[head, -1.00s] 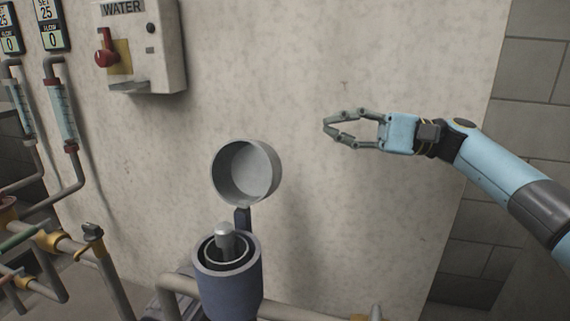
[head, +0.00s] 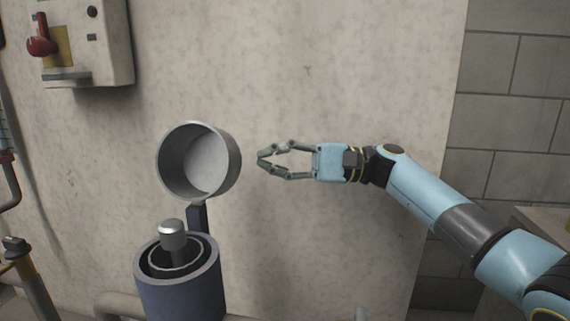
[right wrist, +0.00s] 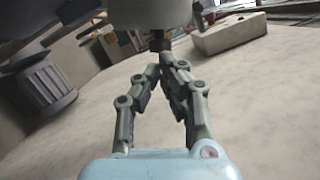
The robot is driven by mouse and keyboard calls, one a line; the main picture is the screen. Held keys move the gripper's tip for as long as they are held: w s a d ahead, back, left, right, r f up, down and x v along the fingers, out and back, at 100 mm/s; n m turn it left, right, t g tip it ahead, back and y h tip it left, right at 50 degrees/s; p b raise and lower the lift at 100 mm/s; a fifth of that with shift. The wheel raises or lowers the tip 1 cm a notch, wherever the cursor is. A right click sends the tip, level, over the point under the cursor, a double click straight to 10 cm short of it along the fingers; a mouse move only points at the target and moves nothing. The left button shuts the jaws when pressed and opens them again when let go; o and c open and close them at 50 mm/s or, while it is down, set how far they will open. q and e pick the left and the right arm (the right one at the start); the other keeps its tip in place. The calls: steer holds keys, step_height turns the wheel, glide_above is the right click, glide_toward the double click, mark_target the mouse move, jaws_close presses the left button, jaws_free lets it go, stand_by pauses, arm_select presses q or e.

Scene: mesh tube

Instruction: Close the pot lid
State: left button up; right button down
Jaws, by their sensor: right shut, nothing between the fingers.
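The pot (head: 180,291) is a dark blue-grey cylinder with a rounded metal plug in its open top, at the lower left of the head view. Its lid (head: 207,168) is a round grey cap, standing open above and behind the pot on a dark hinge arm (head: 196,217), its hollow side facing me. My right gripper (head: 262,161) is shut and empty, just right of the lid with a small gap visible in the head view. In the right wrist view its fingertips (right wrist: 164,66) meet, with a grey rounded shape, likely the lid, at the top edge. My left gripper is out of view.
A pale wall (head: 330,60) stands behind. A control box with a red handle (head: 42,47) hangs on it at upper left. Pipes (head: 25,280) run at lower left. Space right of the pot, below my right arm, looks clear.

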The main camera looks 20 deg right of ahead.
mark_target(214, 162)
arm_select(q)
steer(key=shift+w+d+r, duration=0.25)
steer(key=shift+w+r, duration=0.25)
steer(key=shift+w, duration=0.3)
arm_select(e)
steer(key=x, duration=0.5)
steer(key=shift+r, duration=0.1)
